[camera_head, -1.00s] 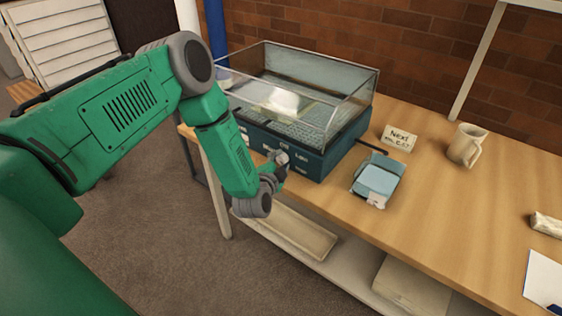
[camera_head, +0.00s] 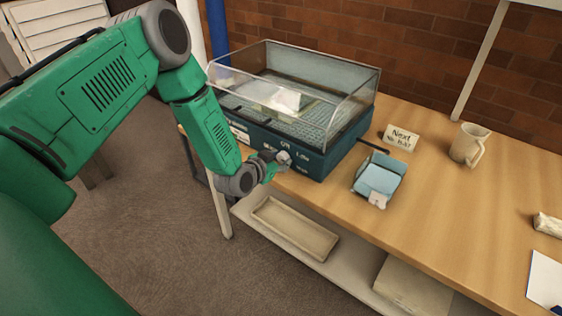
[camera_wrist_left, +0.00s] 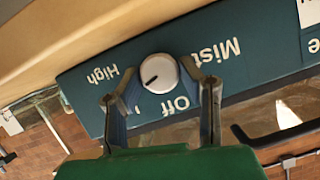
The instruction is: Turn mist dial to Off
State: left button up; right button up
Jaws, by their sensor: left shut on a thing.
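The mist dial (camera_wrist_left: 160,73) is a round white knob on the dark teal front panel of a clear-topped box (camera_head: 262,148). In the left wrist view the lettering is upside down: "Mist" right of the knob, "Off" below it, "High" upper left. The knob's dark pointer mark points to the lower left, away from the "Off" word. My left gripper (camera_wrist_left: 161,72) has a fingertip on each side of the knob and is shut on it. In the head view the left gripper (camera_head: 279,160) is at the panel and partly covers the knob. My right gripper is not in view.
The box stands on a wooden table (camera_head: 455,225). A blue-topped small container (camera_head: 380,178), a white sign card (camera_head: 401,138) and a beige mug (camera_head: 468,145) stand to its right. A shallow tray (camera_head: 293,228) lies on the shelf below. The table's front edge is close under the gripper.

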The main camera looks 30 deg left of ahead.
pick_arm(q)
jog(key=n, duration=0.1)
jog(key=h+b, duration=0.1)
jog(key=n+b, duration=0.1)
jog(key=shift+s+a+f+n+h, duration=0.15)
jog(key=shift+a+f+n+h, duration=0.15)
jog(key=shift+h, duration=0.1)
jog(key=shift+f+n+h+b, duration=0.1)
jog(key=shift+n+h+b, duration=0.6)
jog(key=shift+n+b, duration=0.3)
jog(key=n+h+b, duration=0.1)
jog(key=b, duration=0.1)
jog(key=n+h+b, duration=0.1)
jog(key=n+b, duration=0.1)
jog(key=b, duration=0.1)
jog(key=shift+a+f+n, duration=0.15)
jog(key=shift+a+n, duration=0.05)
jog(key=shift+n, duration=0.1)
jog(key=shift+n+t+h+b, duration=0.4)
jog(key=shift+n+h+b, duration=0.3)
jog(key=shift+n+b, duration=0.7)
jog(key=shift+m+b, duration=0.3)
jog(key=o, duration=1.1)
jog(key=shift+a, duration=0.1)
jog(key=shift+r, duration=0.2)
